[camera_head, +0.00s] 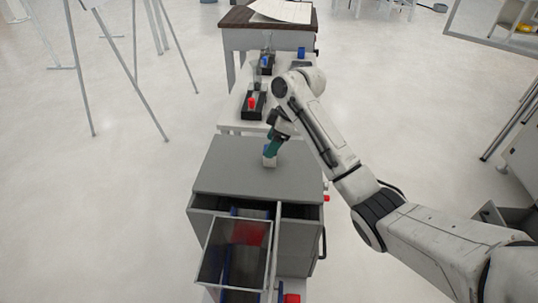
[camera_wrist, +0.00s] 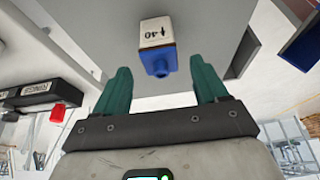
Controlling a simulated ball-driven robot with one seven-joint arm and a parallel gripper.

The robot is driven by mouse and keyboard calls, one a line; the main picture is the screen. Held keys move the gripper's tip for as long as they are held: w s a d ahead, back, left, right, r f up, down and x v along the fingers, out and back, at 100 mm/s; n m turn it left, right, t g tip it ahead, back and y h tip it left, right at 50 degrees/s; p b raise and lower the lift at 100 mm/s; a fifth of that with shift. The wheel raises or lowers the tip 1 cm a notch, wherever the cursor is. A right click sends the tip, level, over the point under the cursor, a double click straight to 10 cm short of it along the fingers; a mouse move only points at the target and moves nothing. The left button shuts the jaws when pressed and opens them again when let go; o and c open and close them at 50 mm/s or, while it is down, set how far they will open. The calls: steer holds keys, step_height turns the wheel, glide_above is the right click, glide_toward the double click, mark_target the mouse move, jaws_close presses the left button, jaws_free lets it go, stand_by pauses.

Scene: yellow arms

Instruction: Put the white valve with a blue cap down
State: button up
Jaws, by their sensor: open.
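The white valve with a blue cap (camera_wrist: 157,46) stands on the grey cabinet top and shows between and beyond my fingers in the wrist view. Its white face bears a "40" mark, and the blue cap points toward my gripper. In the head view, the valve (camera_head: 269,161) is on the grey cabinet top (camera_head: 235,170), with my gripper (camera_head: 273,147) just over it. My gripper (camera_wrist: 162,88) is open in the wrist view, its two green fingers apart on either side and clear of the valve.
An open drawer (camera_head: 211,262) juts from the cabinet's front. Behind the cabinet, black holders with a red-capped piece (camera_head: 252,102) and a blue-capped piece (camera_head: 265,60) stand on a white table. The grey top around the valve is clear.

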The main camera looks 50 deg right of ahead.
mark_target(267, 162)
steer(key=shift+s+p+x, duration=0.1)
steer(key=shift+p+x, duration=0.1)
steer(key=shift+x, duration=1.15)
steer(key=shift+s+p+x, duration=0.15)
steer(key=shift+p+x, duration=0.05)
steer(key=shift+x, duration=1.15)
steer(key=shift+d+f, duration=0.1)
steer(key=shift+d, duration=0.05)
steer(key=shift+c, duration=0.2)
steer(key=c, duration=1)
steer(key=shift+c, duration=0.8)
